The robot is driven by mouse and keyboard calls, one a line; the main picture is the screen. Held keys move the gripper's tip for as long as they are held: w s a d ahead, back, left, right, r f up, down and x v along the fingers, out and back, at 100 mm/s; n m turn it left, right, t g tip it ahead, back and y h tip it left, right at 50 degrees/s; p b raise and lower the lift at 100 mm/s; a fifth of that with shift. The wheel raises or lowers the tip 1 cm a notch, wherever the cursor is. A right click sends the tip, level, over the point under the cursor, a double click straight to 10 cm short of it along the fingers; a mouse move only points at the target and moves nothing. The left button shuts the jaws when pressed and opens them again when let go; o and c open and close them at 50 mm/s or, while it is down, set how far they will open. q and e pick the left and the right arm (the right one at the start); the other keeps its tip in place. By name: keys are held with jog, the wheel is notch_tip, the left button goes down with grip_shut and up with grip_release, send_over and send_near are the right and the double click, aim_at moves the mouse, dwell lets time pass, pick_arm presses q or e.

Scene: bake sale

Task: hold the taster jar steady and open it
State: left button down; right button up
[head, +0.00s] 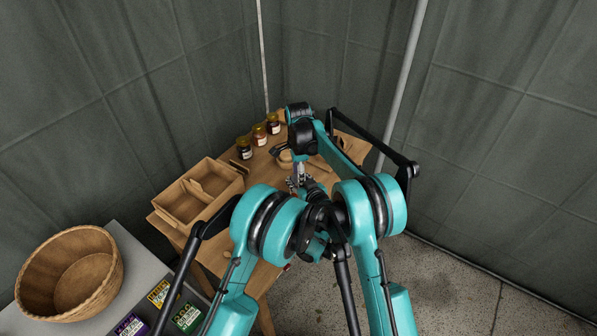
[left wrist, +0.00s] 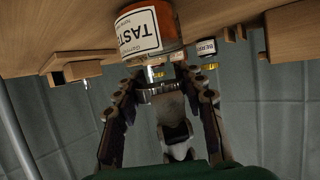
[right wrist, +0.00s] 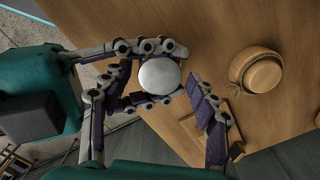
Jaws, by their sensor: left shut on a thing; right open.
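The taster jar (left wrist: 141,32) shows in the left wrist view with a white label reading "TAST" and orange glass or contents. Its round silver lid (right wrist: 160,76) faces the camera in the right wrist view. My left gripper (left wrist: 163,72) is shut on the jar; its fingers also reach in from the left on both sides of the lid in the right wrist view. My right gripper (right wrist: 161,74) is open, with one finger on each side of the lid; I cannot tell whether they touch it. In the head view my arms hide the jar.
Several jars with golden lids (head: 259,135) stand at the table's back left. A divided wooden tray (head: 240,180) lies on the left. A wicker basket (head: 36,290) and small packets (head: 187,317) are on a grey surface at front left.

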jog(key=c, duration=1.2)
jog(key=n, duration=0.3)
jog(key=shift+n, duration=0.3)
jog(key=o, duration=1.3)
